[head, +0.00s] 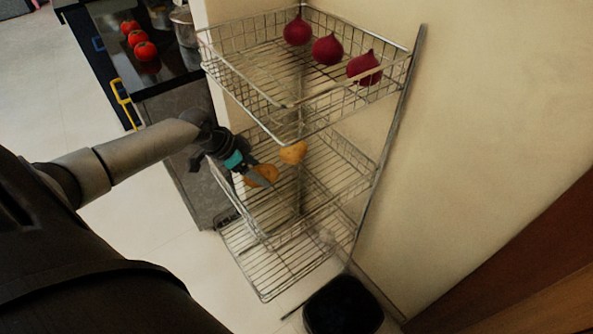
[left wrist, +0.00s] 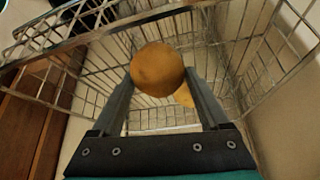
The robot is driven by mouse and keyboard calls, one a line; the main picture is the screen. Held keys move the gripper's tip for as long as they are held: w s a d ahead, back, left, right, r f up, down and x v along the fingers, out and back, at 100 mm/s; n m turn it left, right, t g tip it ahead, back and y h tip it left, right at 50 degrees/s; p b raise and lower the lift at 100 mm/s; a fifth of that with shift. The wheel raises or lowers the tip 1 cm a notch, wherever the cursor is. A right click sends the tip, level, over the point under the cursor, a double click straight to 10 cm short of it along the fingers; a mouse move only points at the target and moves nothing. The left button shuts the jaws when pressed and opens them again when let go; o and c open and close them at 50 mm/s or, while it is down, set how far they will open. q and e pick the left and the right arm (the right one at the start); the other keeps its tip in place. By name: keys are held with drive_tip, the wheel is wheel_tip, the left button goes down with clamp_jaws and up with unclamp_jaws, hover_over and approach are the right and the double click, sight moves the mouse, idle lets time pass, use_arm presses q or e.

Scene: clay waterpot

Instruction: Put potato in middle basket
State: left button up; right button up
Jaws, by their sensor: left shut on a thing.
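My left gripper (head: 257,179) is shut on a brown potato (head: 267,171). In the head view it holds the potato over the left part of the wire middle basket (head: 338,172). In the left wrist view the same potato (left wrist: 157,69) sits between the two fingertips, with basket wires around and below it. A second potato (head: 293,152) is in the middle basket, to the right of the held one. It shows partly hidden behind the right finger in the left wrist view (left wrist: 184,96). I cannot tell whether the held potato touches the basket floor. My right gripper is not in view.
The top basket (head: 262,112) holds three red onions (head: 327,49) and overhangs the middle one. The bottom basket (head: 283,252) looks empty. A black bin (head: 343,306) stands below. Tomatoes (head: 137,38) and pots are on the counter at the left. A wall is at the right.

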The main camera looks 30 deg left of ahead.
use_arm(q)
drive_tip(key=shift+w+d+f, duration=0.1)
drive_tip(key=shift+d, duration=0.15)
drive_tip(key=w+d+b, duration=0.2)
drive_tip(key=w+d, duration=0.2)
drive_tip(key=w+d+b, duration=0.1)
drive_tip(key=w+d, duration=0.3)
drive_tip(key=d, duration=0.1)
drive_tip(key=shift+w+d+b, duration=0.25)
drive_tip(key=shift+d+b, duration=0.05)
drive_tip(key=shift+b, duration=0.1)
drive_tip(key=w+d+b, duration=0.1)
drive_tip(key=w+d, duration=0.2)
drive_tip(key=shift+d+b, duration=0.25)
drive_tip(key=shift+b, duration=0.1)
drive_tip(key=shift+f+b, duration=0.4)
drive_tip(key=shift+f, duration=0.3)
use_arm(e)
drive_tip(key=w+r+t, duration=0.2)
drive_tip(key=w+r, duration=0.1)
drive_tip(key=r, duration=1)
drive_tip(key=shift+w+a+r, duration=0.2)
drive_tip(key=shift+w+a, duration=0.1)
drive_tip(key=shift+a, duration=0.05)
use_arm(q)
drive_tip(key=shift+f, duration=0.1)
drive_tip(key=o, duration=1.4)
drive_tip(key=shift+c, duration=0.2)
